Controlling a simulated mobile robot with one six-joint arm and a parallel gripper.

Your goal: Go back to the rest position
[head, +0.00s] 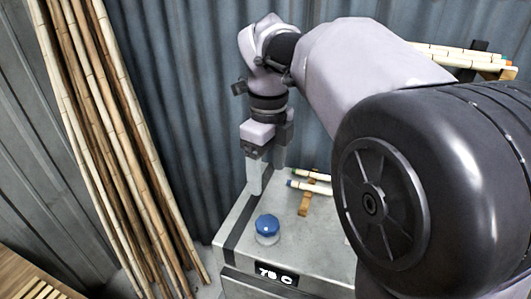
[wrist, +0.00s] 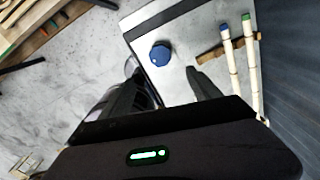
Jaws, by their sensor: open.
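My gripper (head: 267,172) hangs fingers down above the far left edge of the metal box (head: 240,240) in the head view. Its two fingers are apart with nothing between them. In the wrist view the dark fingers show in part beside the box top (wrist: 152,22). A blue knob (head: 267,224) stands on the box, apart from the gripper; it also shows in the wrist view (wrist: 160,54). Two pale rattan sticks, one with a blue end (head: 308,187) and one with a green end (wrist: 226,40), lie across a small wooden rest (head: 305,206). My arm hides the box's right part.
Tall bamboo poles (head: 115,130) lean against the corrugated wall (head: 190,100) at left. More rattan sticks (head: 465,52) lie on a rack at the upper right. A wooden pallet or table (head: 30,280) is at lower left.

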